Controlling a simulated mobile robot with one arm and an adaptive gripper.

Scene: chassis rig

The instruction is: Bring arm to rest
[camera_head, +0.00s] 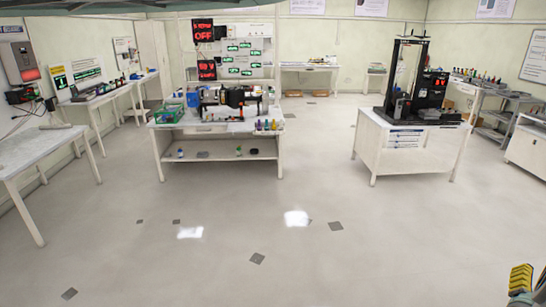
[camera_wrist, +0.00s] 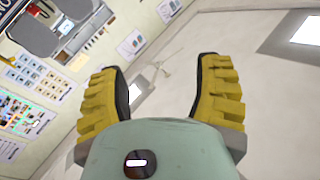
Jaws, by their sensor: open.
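My gripper (camera_wrist: 163,85) shows in the wrist view with two yellow ribbed fingers spread apart. It is open and nothing sits between the fingers. Past the fingers the wrist view shows a pale wall with posters and panels, tilted in the picture. In the head view only a small part of my gripper (camera_head: 521,281) shows, a yellow piece at the bottom right corner. It is apart from the tables and touches nothing that I can see.
A bench with equipment (camera_head: 215,131) stands in the middle back. A white table (camera_head: 410,151) with a black tall machine (camera_head: 407,80) stands at right. The floor (camera_head: 270,230) in front is clear, with a few dark flat patches.

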